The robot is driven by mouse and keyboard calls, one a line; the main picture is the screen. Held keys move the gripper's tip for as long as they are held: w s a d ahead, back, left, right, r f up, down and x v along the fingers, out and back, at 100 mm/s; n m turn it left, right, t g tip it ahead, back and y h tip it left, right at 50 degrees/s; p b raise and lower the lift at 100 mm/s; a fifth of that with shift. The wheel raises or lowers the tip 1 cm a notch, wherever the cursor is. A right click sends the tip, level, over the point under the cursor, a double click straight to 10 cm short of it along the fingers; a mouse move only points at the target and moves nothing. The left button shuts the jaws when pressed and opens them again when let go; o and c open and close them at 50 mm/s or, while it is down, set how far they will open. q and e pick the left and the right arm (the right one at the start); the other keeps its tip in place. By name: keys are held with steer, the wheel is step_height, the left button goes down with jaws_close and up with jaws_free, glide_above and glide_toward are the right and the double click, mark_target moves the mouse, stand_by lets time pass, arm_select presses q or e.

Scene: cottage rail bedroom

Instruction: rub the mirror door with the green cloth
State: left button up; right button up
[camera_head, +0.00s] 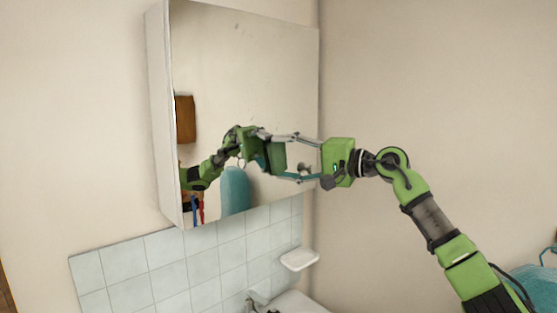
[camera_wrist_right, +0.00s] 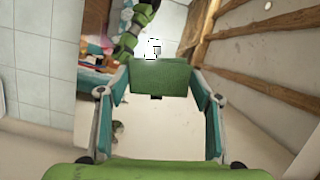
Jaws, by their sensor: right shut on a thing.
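The mirror door (camera_head: 280,70) is the front of a white wall cabinet and fills the upper middle of the head view. A few small dark specks show on its glass. My right gripper (camera_head: 274,156) reaches in from the right, in front of the lower part of the door. It is shut on the green cloth (camera_head: 279,157), a folded dark green block. In the right wrist view the cloth (camera_wrist_right: 160,77) sits between the fingertips, close to the glass. I cannot tell whether it touches. My green arm is mirrored to the left of the cloth. My left gripper is not in view.
Pale tiles (camera_head: 160,270) cover the wall below the cabinet. A white soap dish (camera_head: 299,259) and a faucet (camera_head: 257,299) over a basin are below right. The cabinet's white side (camera_head: 160,110) bounds the mirror at left. The wall at right is bare.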

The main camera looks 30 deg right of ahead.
mark_target(250, 162)
steer(key=shift+w+d+p, duration=0.15)
steer(key=shift+d, duration=0.65)
steer(key=shift+w+d+p, duration=0.15)
steer(key=shift+d, duration=0.65)
steer(key=shift+w+d, duration=0.15)
steer(key=shift+d, duration=0.45)
steer(key=shift+s+a+f+b, duration=0.1)
steer(key=shift+a+b, duration=0.1)
steer(key=shift+a, duration=0.3)
steer(key=shift+s+a+f+b, duration=0.1)
steer(key=shift+a+b, duration=0.1)
steer(key=shift+a, duration=0.25)
steer(key=shift+s+a, duration=0.15)
steer(key=shift+a, duration=0.55)
steer(key=shift+s+a+r+b, duration=0.15)
steer(key=shift+s+a, duration=0.1)
steer(key=shift+a, duration=1.1)
steer(key=shift+s+a+f+b, duration=0.1)
steer(key=shift+s+a, duration=0.15)
steer(key=shift+a, duration=1.05)
steer(key=shift+s+a+r+b, duration=0.15)
steer(key=shift+s+a, duration=0.1)
steer(key=shift+a, duration=1.1)
